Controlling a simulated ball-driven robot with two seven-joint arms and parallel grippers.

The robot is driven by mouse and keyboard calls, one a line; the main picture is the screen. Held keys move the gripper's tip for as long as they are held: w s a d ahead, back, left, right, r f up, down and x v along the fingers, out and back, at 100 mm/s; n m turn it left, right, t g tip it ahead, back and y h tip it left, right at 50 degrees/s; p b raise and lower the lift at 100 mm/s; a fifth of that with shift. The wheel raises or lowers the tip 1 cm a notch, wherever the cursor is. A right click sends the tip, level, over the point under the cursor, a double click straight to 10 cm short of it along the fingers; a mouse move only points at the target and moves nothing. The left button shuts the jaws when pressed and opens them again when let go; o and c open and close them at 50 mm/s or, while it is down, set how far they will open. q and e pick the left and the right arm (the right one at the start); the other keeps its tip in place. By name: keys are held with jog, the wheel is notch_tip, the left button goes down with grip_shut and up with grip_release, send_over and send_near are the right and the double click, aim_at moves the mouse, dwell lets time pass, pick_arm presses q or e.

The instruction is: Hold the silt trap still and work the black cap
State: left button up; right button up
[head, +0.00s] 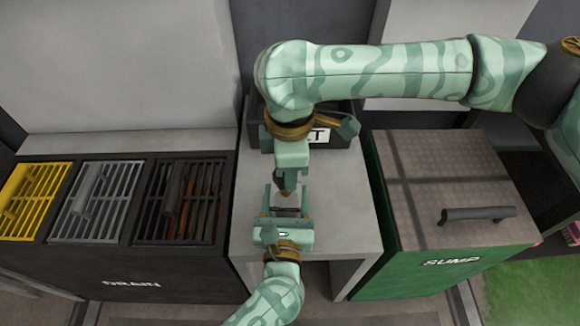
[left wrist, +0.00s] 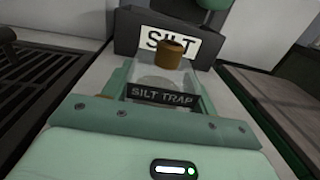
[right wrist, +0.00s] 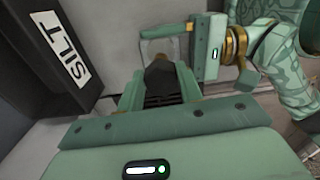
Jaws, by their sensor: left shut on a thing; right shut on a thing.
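The silt trap (left wrist: 160,96) sits between the fingers of my left gripper (head: 285,209), with its dark name plate facing the left wrist camera. In the head view it is a small dark shape (head: 286,213) above the grey bench. My left gripper is shut on it. My right gripper (head: 287,190) comes from the far side and is shut on the black cap (right wrist: 160,76), a dark piece between its fingers in the right wrist view. The two grippers face each other closely. My right fingers hide much of the cap, so I cannot tell how it is seated.
A dark box labelled SILT (left wrist: 150,35) stands behind on the grey bench (head: 345,215). A drain unit with grates (head: 182,203) is at left, one glowing orange inside. A green sump box (head: 450,190) with a handled lid is at right.

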jog(key=shift+r, duration=2.1)
pick_arm(q)
jog(key=o, duration=1.4)
jog(key=shift+o, duration=0.2)
jog(key=s, duration=1.2)
jog(key=shift+a, duration=0.4)
